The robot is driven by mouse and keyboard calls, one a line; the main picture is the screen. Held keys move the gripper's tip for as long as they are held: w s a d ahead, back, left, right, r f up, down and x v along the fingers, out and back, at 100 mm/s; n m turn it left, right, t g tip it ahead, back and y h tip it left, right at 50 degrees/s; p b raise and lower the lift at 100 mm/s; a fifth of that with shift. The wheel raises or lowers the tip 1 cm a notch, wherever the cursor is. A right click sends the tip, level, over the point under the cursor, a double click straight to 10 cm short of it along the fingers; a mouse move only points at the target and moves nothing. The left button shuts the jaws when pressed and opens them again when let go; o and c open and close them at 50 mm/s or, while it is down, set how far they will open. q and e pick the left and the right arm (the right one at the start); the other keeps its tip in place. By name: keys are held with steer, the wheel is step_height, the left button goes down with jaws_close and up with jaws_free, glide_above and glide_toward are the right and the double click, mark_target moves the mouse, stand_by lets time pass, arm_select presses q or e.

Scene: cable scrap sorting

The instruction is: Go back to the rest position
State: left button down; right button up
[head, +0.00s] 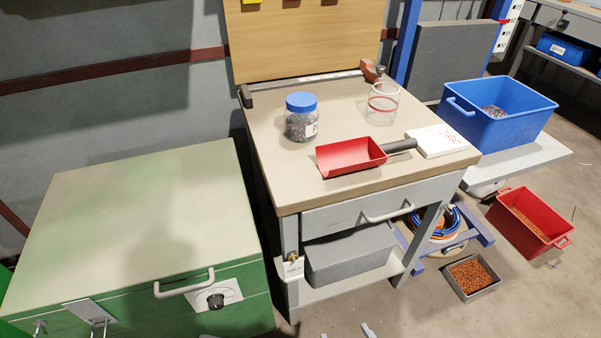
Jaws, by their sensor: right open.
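Only the tips of my right gripper (346,332) show, at the bottom edge of the head view. Its two fingertips are apart, with bare floor between them and nothing held. It is in front of the workbench (278,160), clear of it in the picture. The rest of that arm is out of the frame. My left gripper is not in view. On the workbench lies a red scoop (350,156) with a dark handle. A jar with a blue lid (301,117) and a clear beaker with a red band (383,103) stand behind it.
A green cabinet (140,225) stands left of the bench. A blue bin (497,112) sits on a grey shelf at right. A red bin (528,222) and a small grey tray of copper-coloured bits (471,276) are on the floor. Floor at front right is clear.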

steer(key=s+d+r+g+h, duration=0.1)
steer(key=s+d+r+g, duration=0.2)
steer(key=s+d+g, duration=0.25)
arm_select(q)
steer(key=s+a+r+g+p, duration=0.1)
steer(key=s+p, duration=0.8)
steer(key=p, duration=0.4)
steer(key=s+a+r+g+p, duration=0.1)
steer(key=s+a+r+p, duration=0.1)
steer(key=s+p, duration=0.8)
steer(key=p, duration=0.4)
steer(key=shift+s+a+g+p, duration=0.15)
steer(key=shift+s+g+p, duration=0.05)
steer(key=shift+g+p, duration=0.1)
arm_select(e)
steer(key=s+d+r+g, duration=0.1)
steer(key=s, duration=0.8)
steer(key=s+d+r+g, duration=0.2)
steer(key=s, duration=0.7)
steer(key=shift+s+d+h, duration=0.15)
steer(key=shift+h, duration=0.25)
arm_select(q)
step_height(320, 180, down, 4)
steer(key=b, duration=0.4)
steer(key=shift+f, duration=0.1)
arm_select(e)
step_height(320, 180, down, 4)
steer(key=shift+f, duration=0.1)
